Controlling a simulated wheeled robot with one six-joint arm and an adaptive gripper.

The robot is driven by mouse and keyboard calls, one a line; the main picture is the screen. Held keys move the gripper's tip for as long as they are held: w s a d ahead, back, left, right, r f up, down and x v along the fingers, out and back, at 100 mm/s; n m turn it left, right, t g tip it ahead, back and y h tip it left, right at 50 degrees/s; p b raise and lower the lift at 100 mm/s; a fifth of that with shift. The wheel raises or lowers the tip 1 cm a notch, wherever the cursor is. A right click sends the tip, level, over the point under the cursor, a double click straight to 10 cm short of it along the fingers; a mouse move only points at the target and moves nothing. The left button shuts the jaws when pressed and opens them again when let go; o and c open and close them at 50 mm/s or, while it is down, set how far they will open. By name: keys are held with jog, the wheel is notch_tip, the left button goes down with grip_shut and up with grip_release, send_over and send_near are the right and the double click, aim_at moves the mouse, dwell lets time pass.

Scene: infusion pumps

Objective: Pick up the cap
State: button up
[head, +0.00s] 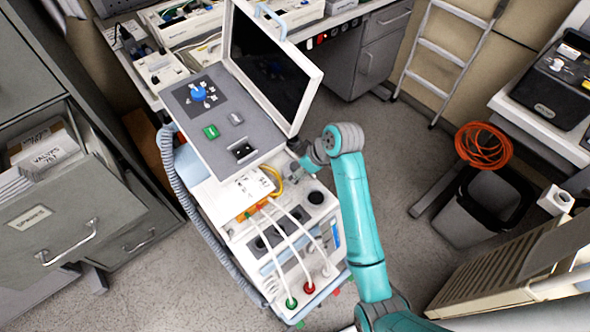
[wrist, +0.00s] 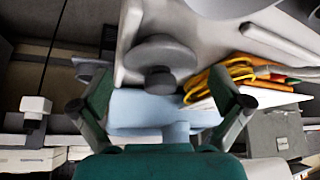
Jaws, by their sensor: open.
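A grey, round, mushroom-shaped piece (wrist: 162,62) that looks like the cap shows in the upper middle of the wrist view. It has a wide disc and a shorter, darker knob below it. My gripper (wrist: 162,104) is open, its two fingers spread left and right of the piece, with nothing between the tips. I cannot tell how far the piece is from the fingers. In the head view my gripper (head: 308,165) is beside the right edge of the pump cart (head: 262,245). The cap cannot be made out for certain there.
A yellow coiled cable (wrist: 225,75) lies right of the piece in the wrist view. White hoses (head: 290,235) run over the cart's front. A tilted monitor (head: 270,70) rises behind my gripper. A black bin (head: 485,205) stands to the right. Open floor (head: 410,150) lies between.

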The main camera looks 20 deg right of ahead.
aim_at(295, 164)
jog(key=shift+w+a+f, duration=0.1)
jog(key=shift+f, duration=0.15)
jog(key=c, duration=1)
jog(key=shift+c, duration=0.4)
jog(key=shift+r, duration=0.45)
jog(key=r, duration=0.2)
jog(key=shift+s+d+r, duration=0.2)
jog(key=shift+d+r, duration=0.05)
jog(key=shift+r, duration=0.1)
jog(key=s+d, duration=1.1)
jog(key=s, duration=0.2)
jog(key=shift+s, duration=0.15)
